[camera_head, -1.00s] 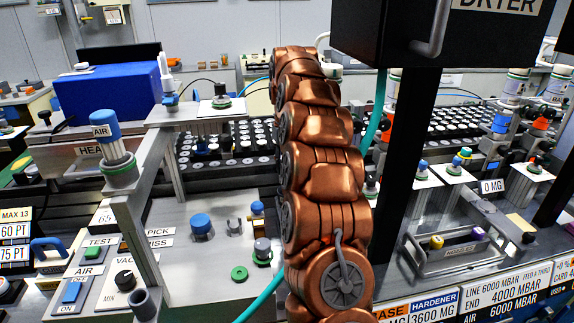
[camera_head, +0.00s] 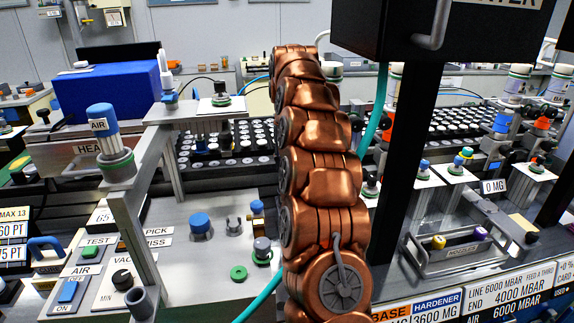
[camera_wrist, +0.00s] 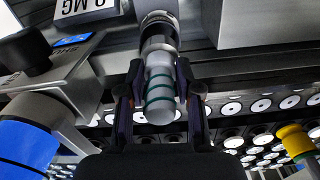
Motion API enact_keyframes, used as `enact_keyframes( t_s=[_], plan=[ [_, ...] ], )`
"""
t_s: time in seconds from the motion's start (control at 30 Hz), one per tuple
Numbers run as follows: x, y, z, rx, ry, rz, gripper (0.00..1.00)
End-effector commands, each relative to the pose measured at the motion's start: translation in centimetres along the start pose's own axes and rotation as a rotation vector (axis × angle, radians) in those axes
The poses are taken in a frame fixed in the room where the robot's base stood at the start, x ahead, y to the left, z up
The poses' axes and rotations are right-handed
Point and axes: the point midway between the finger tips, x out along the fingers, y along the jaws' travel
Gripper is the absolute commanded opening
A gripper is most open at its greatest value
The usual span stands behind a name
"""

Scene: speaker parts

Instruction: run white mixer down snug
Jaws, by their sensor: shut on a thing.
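The white mixer (camera_wrist: 160,92) shows in the wrist view as a pale, translucent tube with green spiral bands. Its upper end meets a dark and metal fitting (camera_wrist: 157,30); whether it is fully seated cannot be told. My gripper (camera_wrist: 157,105) is shut on the mixer, with one dark finger on each side and the rounded end showing between them. In the head view my copper arm hides the gripper and the mixer.
A blue-capped valve (camera_wrist: 28,145) stands close at left in the wrist view, and a yellow-capped part (camera_wrist: 295,140) at right. A tray of round pieces (camera_wrist: 262,138) lies behind.

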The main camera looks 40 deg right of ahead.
Motion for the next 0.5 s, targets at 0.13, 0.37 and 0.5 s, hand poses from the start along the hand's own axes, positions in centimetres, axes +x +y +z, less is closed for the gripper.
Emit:
enact_keyframes(
  t_s=[0.13, 0.37, 0.5],
  plan=[
    [-0.02, -0.01, -0.01, -0.002, 0.000, 0.000, 0.38],
    [-0.02, -0.01, 0.01, -0.002, 0.000, 0.000, 0.48],
    [-0.08, 0.00, 0.02, -0.010, -0.001, 0.000, 0.48]
  ],
)
